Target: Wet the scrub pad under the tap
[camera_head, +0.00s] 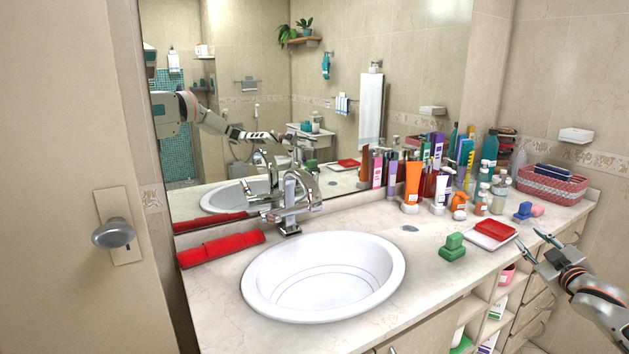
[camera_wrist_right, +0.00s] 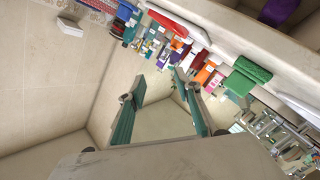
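A green block-shaped pad (camera_head: 453,247), which I take to be the scrub pad, lies on the counter right of the basin. It also shows in the right wrist view (camera_wrist_right: 250,71). The chrome tap (camera_head: 290,204) stands behind the white basin (camera_head: 325,275), its spout over the back rim. I cannot tell if water runs. My right gripper (camera_head: 534,244) is open and empty, off the counter's front edge, right of the pad and apart from it. Its spread teal fingers (camera_wrist_right: 157,74) show in the wrist view. My left gripper is not directly in view.
A white tray with a red item (camera_head: 495,230) lies between the pad and my right gripper. Several bottles and tubes (camera_head: 413,182) crowd the back. A red rolled towel (camera_head: 221,248) lies left of the basin. The counter between basin and pad is clear. A mirror (camera_head: 350,60) reflects an arm.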

